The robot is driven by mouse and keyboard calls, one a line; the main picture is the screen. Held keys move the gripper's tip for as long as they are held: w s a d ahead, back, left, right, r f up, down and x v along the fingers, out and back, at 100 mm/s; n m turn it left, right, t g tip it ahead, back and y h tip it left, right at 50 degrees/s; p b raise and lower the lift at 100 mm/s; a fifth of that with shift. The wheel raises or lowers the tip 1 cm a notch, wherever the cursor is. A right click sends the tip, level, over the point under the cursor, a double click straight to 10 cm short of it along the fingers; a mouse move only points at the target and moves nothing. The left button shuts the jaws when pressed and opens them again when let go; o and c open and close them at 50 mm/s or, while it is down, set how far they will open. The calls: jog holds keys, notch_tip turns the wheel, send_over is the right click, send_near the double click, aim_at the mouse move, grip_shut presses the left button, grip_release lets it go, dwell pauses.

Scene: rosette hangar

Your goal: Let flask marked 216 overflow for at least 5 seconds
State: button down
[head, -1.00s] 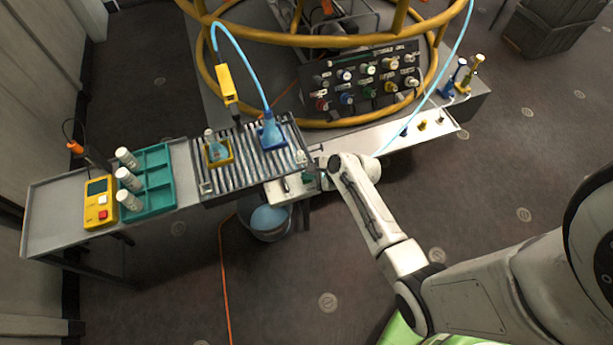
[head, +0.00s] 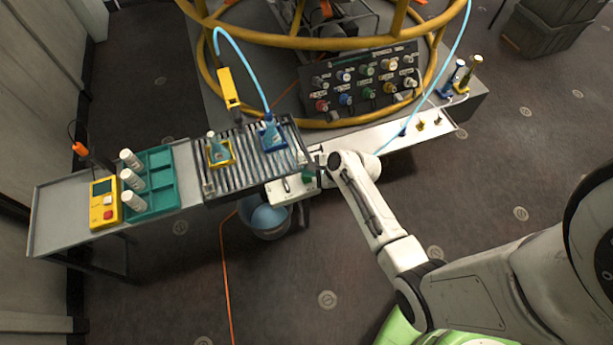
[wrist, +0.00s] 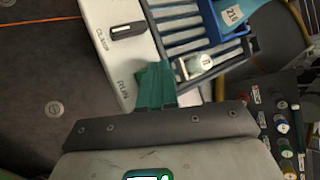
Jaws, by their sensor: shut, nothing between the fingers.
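In the head view a flask (head: 270,133) stands in a blue holder (head: 275,145) on the slatted rack, under the end of a blue hose (head: 243,62). A second flask (head: 215,146) stands beside it in a yellow holder. My gripper (wrist: 155,72) is shut and empty, its green fingers over the white panel (wrist: 110,60) by the word RUN. A slotted switch (wrist: 128,29) marked CLAMP is on that panel. What lies behind the fingers is hidden.
A bucket (head: 258,225) with blue contents stands under the rack. A teal tray (head: 163,180) with white bottles and a yellow box (head: 104,205) are at left. A knob panel (head: 366,83) and two bottles are at the back. The floor in front is mostly clear.

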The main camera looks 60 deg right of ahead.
aim_at(309, 180)
jog(key=shift+r+p, duration=2.2)
jog(key=shift+r, duration=0.15)
jog(key=s+a+r+n+g+y+b, duration=0.15)
jog(key=s+a+r+n+g, duration=0.3)
jog(key=s+a+n, duration=0.75)
jog(key=s+a+r+n+g+h+b, duration=0.1)
jog(key=s+r+n+g+h, duration=0.2)
jog(key=s+r+n, duration=0.4)
jog(key=r+n, duration=0.1)
jog(key=n, duration=0.4)
jog(key=shift+n+g, duration=0.35)
jog(key=shift+n, duration=0.05)
